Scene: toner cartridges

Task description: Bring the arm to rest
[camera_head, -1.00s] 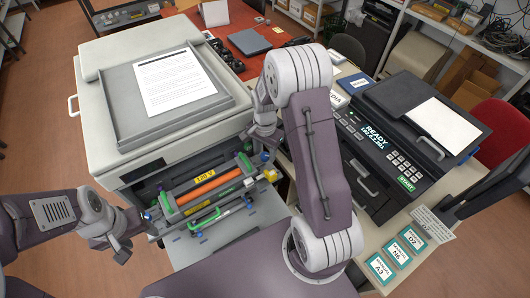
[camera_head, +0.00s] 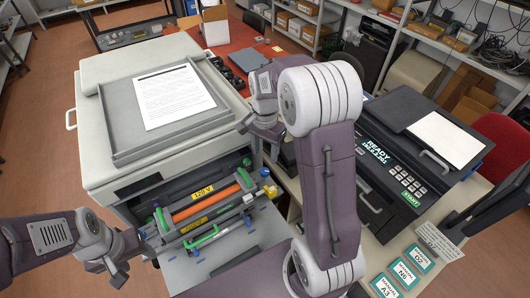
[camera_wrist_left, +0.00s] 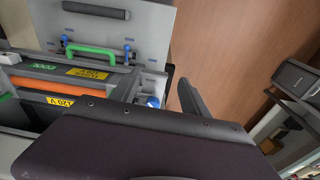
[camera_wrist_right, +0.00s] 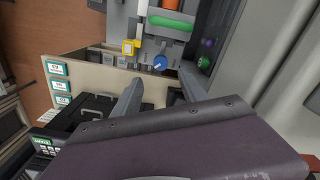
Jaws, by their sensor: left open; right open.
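My left gripper (camera_head: 143,243) is beside the left front of the open printer, close to the pulled-out cartridge drawer. My right gripper (camera_head: 258,138) hangs above the gap between the printer and the control panel. Its two fingers stand apart and empty in the right wrist view (camera_wrist_right: 160,88). My right arm's large upper links rise through the middle of the head view. Nothing is held by either gripper.
The white printer (camera_head: 95,150) is open, with an orange drum (camera_head: 205,203) and a 120 V label (camera_head: 202,190) in its drawer. A control panel (camera_head: 400,180) stands right, with green-edged cards (camera_head: 408,257) in front. A red table (camera_head: 232,45) is behind.

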